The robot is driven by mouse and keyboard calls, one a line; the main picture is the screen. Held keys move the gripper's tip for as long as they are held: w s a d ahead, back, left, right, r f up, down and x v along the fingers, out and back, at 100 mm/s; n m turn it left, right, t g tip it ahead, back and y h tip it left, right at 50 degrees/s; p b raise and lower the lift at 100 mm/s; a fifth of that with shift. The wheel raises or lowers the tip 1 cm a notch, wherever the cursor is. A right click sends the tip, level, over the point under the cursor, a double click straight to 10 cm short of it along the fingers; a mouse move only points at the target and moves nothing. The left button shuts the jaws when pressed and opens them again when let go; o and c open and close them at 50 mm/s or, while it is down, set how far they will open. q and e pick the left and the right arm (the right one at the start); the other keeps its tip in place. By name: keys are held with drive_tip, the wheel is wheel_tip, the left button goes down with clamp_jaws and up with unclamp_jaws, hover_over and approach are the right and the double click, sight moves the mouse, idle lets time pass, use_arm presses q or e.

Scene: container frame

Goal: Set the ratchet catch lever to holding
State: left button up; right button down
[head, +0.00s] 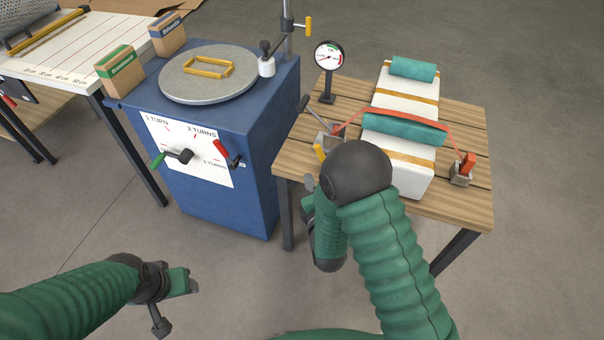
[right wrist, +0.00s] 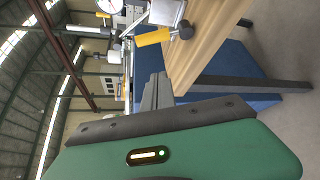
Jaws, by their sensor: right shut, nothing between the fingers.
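The ratchet (head: 331,140) sits at the left front of the wooden table, on the end of an orange strap. A dark handle (head: 307,108) rises from it, and a short yellow lever (head: 319,152), apparently the catch lever, sticks out toward me. In the right wrist view the yellow lever (right wrist: 153,38) is beyond the fingertips, apart from them. My right gripper (head: 308,188) is shut and empty, below and in front of the lever beside the table edge; its fingers (right wrist: 154,92) show in the wrist view. My left gripper (head: 190,284) is low at left over the floor, its jaws unclear.
The table (head: 465,125) carries a white block (head: 408,180) with teal pads under the strap, an orange buckle (head: 467,165) and a dial gauge (head: 329,57). A blue cabinet (head: 240,200) with a turntable (head: 209,75) stands left of it. The floor between is clear.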

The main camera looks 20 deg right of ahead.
drive_tip(key=x, duration=0.3)
drive_tip(key=b+x, duration=0.1)
drive_tip(key=x, duration=0.2)
drive_tip(key=b+x, duration=0.1)
drive_tip(key=x, duration=0.2)
drive_tip(key=shift+w+a+f, duration=0.1)
drive_tip(key=shift+w+a, duration=0.1)
drive_tip(key=shift+a, duration=0.05)
drive_tip(key=shift+w+d, duration=0.45)
drive_tip(key=shift+s+d+r, duration=0.55)
drive_tip(key=shift+d+r, duration=0.15)
drive_tip(key=shift+d, duration=0.15)
drive_tip(key=shift+s+d+r, duration=0.1)
drive_tip(key=shift+s+r, duration=0.1)
drive_tip(key=shift+r, duration=0.05)
use_arm(q)
drive_tip(key=shift+x, duration=1.05)
drive_tip(key=shift+s+f, duration=0.1)
use_arm(e)
drive_tip(key=shift+d+f, duration=0.1)
drive_tip(key=shift+d, duration=0.15)
